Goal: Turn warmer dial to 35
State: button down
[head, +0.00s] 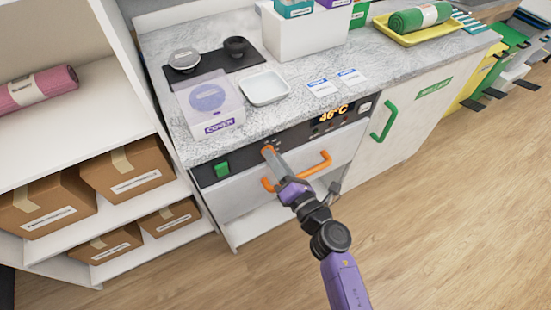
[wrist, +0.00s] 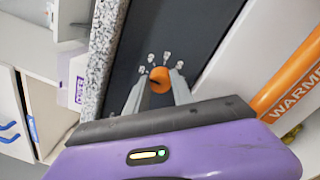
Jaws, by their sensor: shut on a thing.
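The warmer is built into the cabinet front under the counter, with a dark control panel (head: 222,166). Its display (head: 334,113) glows orange and appears to read 46°C. The orange dial (wrist: 160,79) sits on the dark panel with several pale marks around its far side. My gripper (wrist: 158,88) is shut on the dial, with one finger on each side of it. In the head view my gripper (head: 268,152) reaches the panel, and the dial is largely hidden by the fingers.
An orange drawer handle (head: 325,162) lies just below and beside my gripper; it also shows in the wrist view (wrist: 290,82). A green switch (head: 222,169) is left on the panel. A clear cover box (head: 212,105) and white tray (head: 265,88) stand on the counter above.

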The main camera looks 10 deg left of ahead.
jog(key=c, duration=1.1)
grip_release()
jog(key=v, duration=0.8)
jog(key=shift+p, duration=0.35)
